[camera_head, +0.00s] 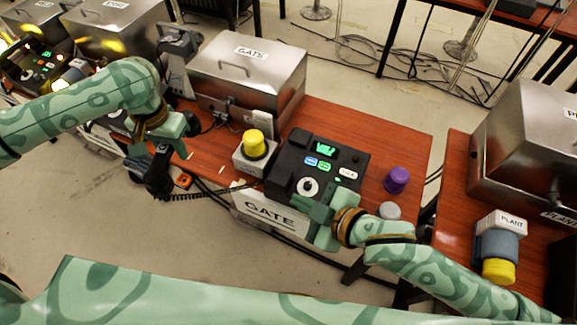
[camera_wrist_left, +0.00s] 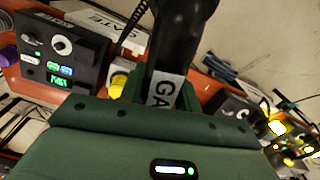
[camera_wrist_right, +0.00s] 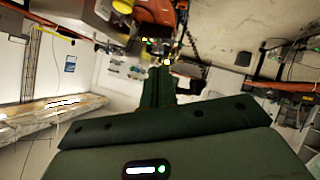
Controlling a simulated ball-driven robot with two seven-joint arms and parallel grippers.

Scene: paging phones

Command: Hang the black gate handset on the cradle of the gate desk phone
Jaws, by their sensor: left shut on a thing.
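The black gate handset (camera_head: 158,178) is in my left gripper (camera_head: 160,150), in the air off the table's front left edge. In the left wrist view the handset (camera_wrist_left: 185,35) stands up between the fingers, with a white label reading "GA" partly hidden. Its coiled cord runs right to the black gate desk phone (camera_head: 293,157), which has a lit green display, coloured buttons and a round dial. I cannot make out the cradle clearly. My right gripper (camera_head: 308,207) is at the phone's front right corner, with its fingers together; contact is unclear.
A grey block with a yellow cap (camera_head: 254,143) stands left of the phone. Purple (camera_head: 397,179) and grey (camera_head: 389,211) knobs stand at its right. A metal box labelled GATE (camera_head: 249,75) is behind. The PLANT table (camera_head: 455,190) is across a gap at right.

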